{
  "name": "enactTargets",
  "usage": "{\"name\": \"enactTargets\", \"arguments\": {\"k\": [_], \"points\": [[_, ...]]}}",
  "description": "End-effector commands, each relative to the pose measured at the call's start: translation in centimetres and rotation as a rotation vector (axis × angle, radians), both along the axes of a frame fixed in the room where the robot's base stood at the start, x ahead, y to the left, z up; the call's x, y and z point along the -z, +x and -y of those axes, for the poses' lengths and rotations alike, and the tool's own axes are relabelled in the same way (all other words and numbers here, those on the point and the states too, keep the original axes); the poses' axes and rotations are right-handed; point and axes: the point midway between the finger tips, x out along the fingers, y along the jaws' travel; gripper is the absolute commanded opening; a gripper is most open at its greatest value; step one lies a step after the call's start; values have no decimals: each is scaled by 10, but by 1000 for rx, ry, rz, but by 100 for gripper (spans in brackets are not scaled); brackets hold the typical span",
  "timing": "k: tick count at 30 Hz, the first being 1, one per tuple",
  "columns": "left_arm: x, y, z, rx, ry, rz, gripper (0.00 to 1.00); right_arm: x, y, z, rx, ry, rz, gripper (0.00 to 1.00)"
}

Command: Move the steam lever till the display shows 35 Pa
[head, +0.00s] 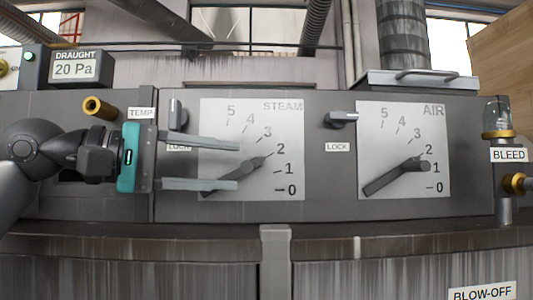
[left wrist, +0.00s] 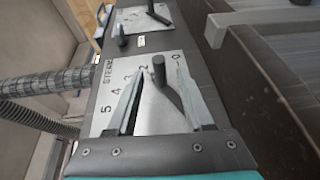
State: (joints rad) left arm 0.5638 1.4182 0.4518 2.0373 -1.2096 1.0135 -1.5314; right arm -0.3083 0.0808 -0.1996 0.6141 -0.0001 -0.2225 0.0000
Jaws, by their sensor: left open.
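The steam lever (head: 245,171) is a dark bar on the white STEAM plate (head: 285,125), scaled 0 to 5. Its knob end points up and right, near the 2. My left gripper (head: 238,165) is open, coming in from the left, with one finger above and one below the lever. In the left wrist view the lever's knob (left wrist: 159,70) stands between the open fingertips (left wrist: 158,68), with visible gaps beside it. The DRAUGHT display (head: 75,69) at the upper left reads 20 Pa. My right gripper is not in view.
A steam LOCK handle (head: 176,112) stands upright behind my left gripper. The AIR plate (head: 433,125) with its similar lever (head: 395,177) and a sideways LOCK handle (head: 341,118) are to the right. A brass TEMP fitting (head: 98,107) is above my left arm. A ledge (head: 400,241) runs below the panel.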

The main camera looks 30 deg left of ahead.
Motion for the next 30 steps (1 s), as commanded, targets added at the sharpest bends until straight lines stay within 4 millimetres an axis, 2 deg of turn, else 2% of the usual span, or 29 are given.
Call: {"name": "enactTargets", "arguments": {"k": [1, 6, 15, 21, 30], "points": [[-3, 7, 5, -1, 3, -5, 52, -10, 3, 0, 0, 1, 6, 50], [-2, 27, 19, -1, 2, -5, 52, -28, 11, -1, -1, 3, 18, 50], [0, 50, 36, -1, 1, -3, 52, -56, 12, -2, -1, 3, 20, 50], [3, 57, 41, -1, 0, -2, 52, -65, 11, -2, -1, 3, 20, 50], [5, 59, 43, 0, -1, -1, 52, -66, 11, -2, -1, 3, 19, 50]]}}
